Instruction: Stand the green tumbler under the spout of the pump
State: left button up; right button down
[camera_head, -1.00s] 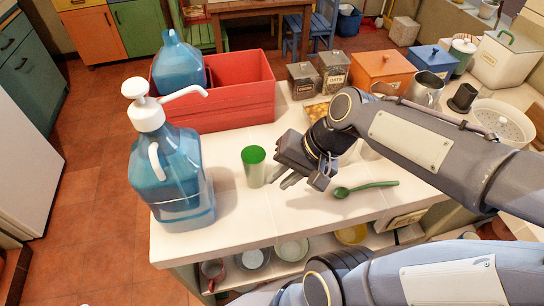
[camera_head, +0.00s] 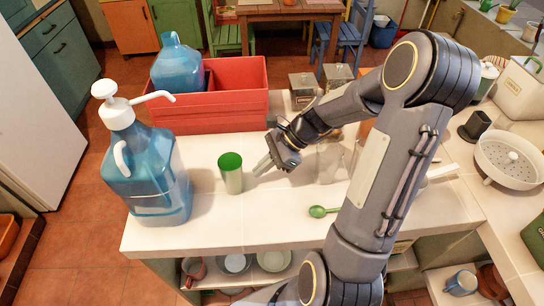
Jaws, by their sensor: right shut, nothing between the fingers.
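The green tumbler (camera_head: 231,176) stands upright on the white tiled counter. The pump (camera_head: 117,105) is white and sits on a large blue water bottle (camera_head: 157,180) at the counter's left end. Its spout (camera_head: 153,97) points right, toward the upper left of the tumbler in the picture. The tumbler stands to the right of the bottle, apart from it and not beneath the spout. My right gripper (camera_head: 262,167) is shut and empty just right of the tumbler, with its fingertips pointing left toward it; whether they touch it is unclear. My left gripper is not in view.
A red crate (camera_head: 222,113) with another blue bottle (camera_head: 178,66) stands behind. A white colander (camera_head: 508,160) is at right. Dishes sit on a shelf below. The counter in front of the tumbler is clear.

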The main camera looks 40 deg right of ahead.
aim_at(226, 181)
jog(key=shift+x, duration=1.5)
jog(key=a, duration=0.2)
jog(key=w+a, duration=0.1)
jog(key=a, duration=0.2)
jog(key=w+a, duration=0.1)
jog(key=a, duration=0.1)
jog(key=shift+w+a, duration=0.15)
jog(key=shift+w, duration=0.05)
jog(key=shift+r, duration=0.1)
